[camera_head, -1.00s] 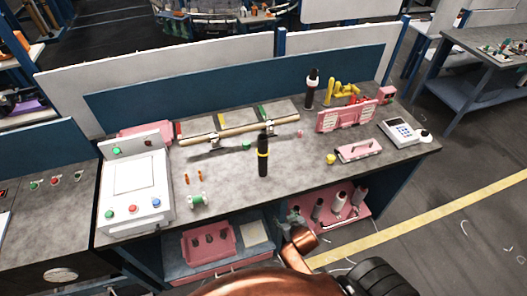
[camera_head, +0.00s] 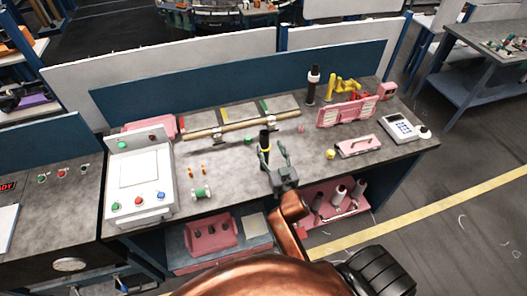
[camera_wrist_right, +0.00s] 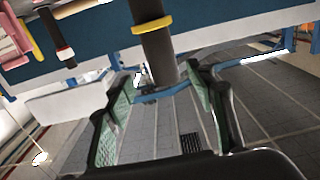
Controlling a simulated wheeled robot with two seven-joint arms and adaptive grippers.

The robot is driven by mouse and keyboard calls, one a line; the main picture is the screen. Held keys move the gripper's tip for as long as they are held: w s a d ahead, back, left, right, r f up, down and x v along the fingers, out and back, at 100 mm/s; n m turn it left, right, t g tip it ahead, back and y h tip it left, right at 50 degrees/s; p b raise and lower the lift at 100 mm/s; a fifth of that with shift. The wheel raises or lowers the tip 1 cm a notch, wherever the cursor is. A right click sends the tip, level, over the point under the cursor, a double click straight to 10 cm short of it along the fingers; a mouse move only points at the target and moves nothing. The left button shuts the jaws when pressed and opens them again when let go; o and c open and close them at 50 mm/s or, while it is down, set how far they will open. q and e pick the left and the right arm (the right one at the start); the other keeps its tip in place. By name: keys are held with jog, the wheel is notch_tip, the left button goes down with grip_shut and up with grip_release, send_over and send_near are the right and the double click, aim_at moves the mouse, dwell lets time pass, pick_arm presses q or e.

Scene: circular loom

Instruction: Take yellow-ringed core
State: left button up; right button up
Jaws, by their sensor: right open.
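The yellow-ringed core is a dark upright cylinder (camera_head: 265,138) with a yellow band, standing near the middle of the workbench. My right gripper (camera_head: 274,159) is in front of it, and its fingers overlap the core's lower part in the head view. In the right wrist view the core (camera_wrist_right: 157,52) shows large, its end between the tips of the open right gripper (camera_wrist_right: 165,85). The fingers look apart, with a gap on each side of the core. Whether the core is fully between the fingers I cannot tell. My left gripper is not in view.
A light brown bar (camera_head: 232,128) lies behind the core. A white-ringed dark core (camera_head: 312,88) stands at the back right. A green-ended spool (camera_head: 201,193) and a control panel (camera_head: 139,182) are to the left. A pink tray (camera_head: 358,146) is to the right.

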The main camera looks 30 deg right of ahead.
aim_at(266, 142)
jog(key=x, duration=0.3)
jog(key=p+x, duration=0.1)
jog(key=x, duration=0.2)
jog(key=shift+w+a+f, duration=0.1)
jog(key=shift+w+a, duration=0.05)
jog(key=shift+w, duration=0.3)
jog(key=shift+s, duration=0.1)
jog(key=shift+c, duration=0.4)
grip_shut()
